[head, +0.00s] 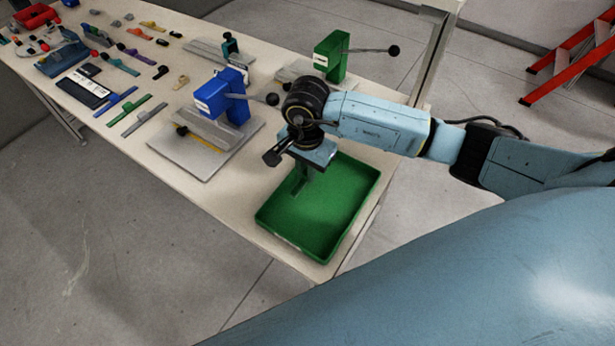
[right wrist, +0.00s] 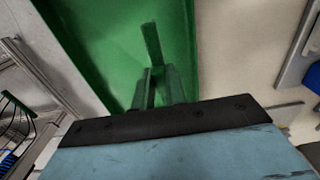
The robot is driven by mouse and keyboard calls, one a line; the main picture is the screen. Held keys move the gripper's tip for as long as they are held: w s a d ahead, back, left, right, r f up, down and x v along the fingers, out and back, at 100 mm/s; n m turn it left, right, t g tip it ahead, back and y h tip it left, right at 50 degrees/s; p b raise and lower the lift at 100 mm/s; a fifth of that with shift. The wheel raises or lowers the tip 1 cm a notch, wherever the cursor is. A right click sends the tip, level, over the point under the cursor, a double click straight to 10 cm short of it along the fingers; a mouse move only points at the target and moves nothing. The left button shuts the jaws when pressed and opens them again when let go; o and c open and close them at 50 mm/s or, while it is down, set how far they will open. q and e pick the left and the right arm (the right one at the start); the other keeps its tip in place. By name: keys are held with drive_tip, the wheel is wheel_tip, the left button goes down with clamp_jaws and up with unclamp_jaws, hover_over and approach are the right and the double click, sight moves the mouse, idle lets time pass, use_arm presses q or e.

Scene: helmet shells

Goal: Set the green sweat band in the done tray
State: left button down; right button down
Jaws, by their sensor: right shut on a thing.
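The green sweat band (right wrist: 151,42) is a narrow dark green strip in the right wrist view, between the fingertips of my right gripper (right wrist: 158,80). My right gripper (head: 300,186) is shut on it and points down over the green tray (head: 332,216), which looks like the done tray. The band is hard to make out against the tray in the head view. I cannot tell whether it touches the tray floor. The tray otherwise looks empty. My left gripper is not in view.
A blue clamp block with a lever (head: 222,98) stands on a grey plate left of the tray. A green clamp block (head: 331,54) stands behind. Loose strips, including a green one (head: 137,116), lie further left. The tray sits near the table's edge.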

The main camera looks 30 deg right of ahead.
drive_tip(key=shift+f, duration=1.7)
drive_tip(key=shift+f, duration=0.15)
drive_tip(key=c, duration=1.4)
unclamp_jaws()
drive_tip(key=shift+c, duration=0.2)
wheel_tip(320, 180, up, 12)
drive_tip(key=shift+r, duration=0.2)
